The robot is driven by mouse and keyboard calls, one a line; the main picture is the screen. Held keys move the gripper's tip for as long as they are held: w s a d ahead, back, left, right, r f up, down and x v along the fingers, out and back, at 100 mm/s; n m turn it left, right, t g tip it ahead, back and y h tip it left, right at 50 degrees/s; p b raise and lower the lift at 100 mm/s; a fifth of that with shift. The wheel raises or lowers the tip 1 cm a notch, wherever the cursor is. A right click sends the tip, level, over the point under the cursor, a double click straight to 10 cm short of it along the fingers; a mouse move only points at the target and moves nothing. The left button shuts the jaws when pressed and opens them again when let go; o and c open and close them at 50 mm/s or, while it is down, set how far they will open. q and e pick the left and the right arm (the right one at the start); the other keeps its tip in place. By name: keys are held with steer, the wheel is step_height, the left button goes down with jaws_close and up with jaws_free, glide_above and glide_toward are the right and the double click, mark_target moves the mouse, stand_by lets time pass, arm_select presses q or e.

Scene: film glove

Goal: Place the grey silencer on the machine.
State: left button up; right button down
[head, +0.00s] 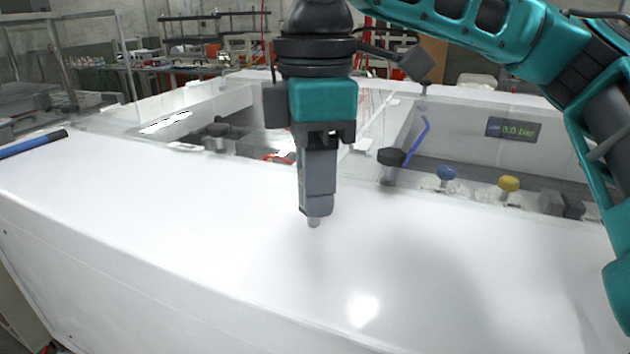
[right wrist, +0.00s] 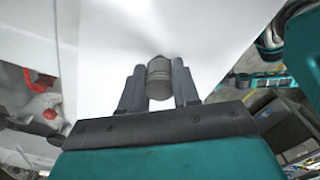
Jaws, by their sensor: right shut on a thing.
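My right gripper (head: 315,208) points down over the white top of the machine (head: 200,215), near its middle. It is shut on the grey silencer (head: 314,222), whose small light tip sticks out below the fingertips. In the right wrist view the silencer (right wrist: 159,80) sits between the two fingers (right wrist: 158,88) as a grey ribbed cylinder. The silencer is above the white surface; I cannot tell the exact gap. The fingers hide much of it in the head view. My left gripper is not in view.
Behind the white top is a recess with a black knob (head: 391,157), a blue knob (head: 446,173), a yellow knob (head: 509,183), a blue tube (head: 417,139) and a display (head: 510,129) reading 0.0 bar. A blue rod (head: 30,144) with a black end lies at left. The front white top is clear.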

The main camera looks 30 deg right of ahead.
steer(key=shift+f, duration=0.3)
steer(key=shift+f, duration=0.15)
steer(key=c, duration=0.8)
jaws_free()
step_height(320, 180, up, 12)
steer(key=shift+r, duration=0.15)
